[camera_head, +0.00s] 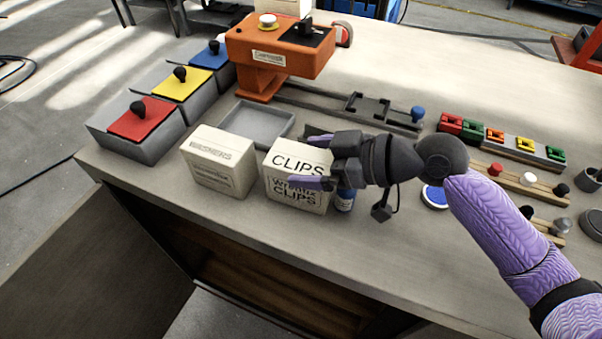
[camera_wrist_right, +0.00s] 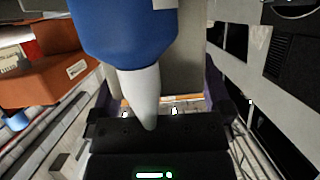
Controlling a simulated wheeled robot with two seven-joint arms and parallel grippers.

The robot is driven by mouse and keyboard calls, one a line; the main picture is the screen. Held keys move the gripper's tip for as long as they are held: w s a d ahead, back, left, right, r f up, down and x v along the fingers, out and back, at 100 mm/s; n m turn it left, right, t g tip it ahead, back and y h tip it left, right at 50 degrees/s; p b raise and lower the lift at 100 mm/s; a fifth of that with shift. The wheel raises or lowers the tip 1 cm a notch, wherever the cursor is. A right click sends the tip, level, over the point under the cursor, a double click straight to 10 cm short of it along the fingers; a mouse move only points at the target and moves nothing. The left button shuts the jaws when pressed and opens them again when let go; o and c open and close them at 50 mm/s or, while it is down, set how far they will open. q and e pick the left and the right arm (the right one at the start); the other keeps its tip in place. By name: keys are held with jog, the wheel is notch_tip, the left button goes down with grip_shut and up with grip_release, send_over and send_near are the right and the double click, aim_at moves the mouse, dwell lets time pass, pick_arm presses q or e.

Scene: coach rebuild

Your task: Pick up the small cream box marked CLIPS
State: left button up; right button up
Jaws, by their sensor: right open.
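The small cream box marked CLIPS (camera_head: 297,193) stands upright near the table's front edge in the head view. My right gripper (camera_head: 307,157) reaches in from the right and is open. One purple finger lies across the box's front side and the other shows at its back edge; I cannot tell whether they touch it. In the right wrist view, a pale surface, probably the box (camera_wrist_right: 185,72), shows between the purple fingers, partly hidden by a blue bottle with a pale nozzle (camera_wrist_right: 125,35). My left gripper is out of view.
The blue bottle (camera_head: 345,198) stands close at the box's right, under my gripper. A cream WASHERS box (camera_head: 220,165) stands to the left, with a grey tray (camera_head: 257,122) behind. An orange machine (camera_head: 280,50) and lidded bins (camera_head: 145,120) are farther back.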

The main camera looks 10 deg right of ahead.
jog(key=c, duration=1.1)
jog(key=shift+w+r, duration=0.1)
jog(key=shift+c, duration=0.3)
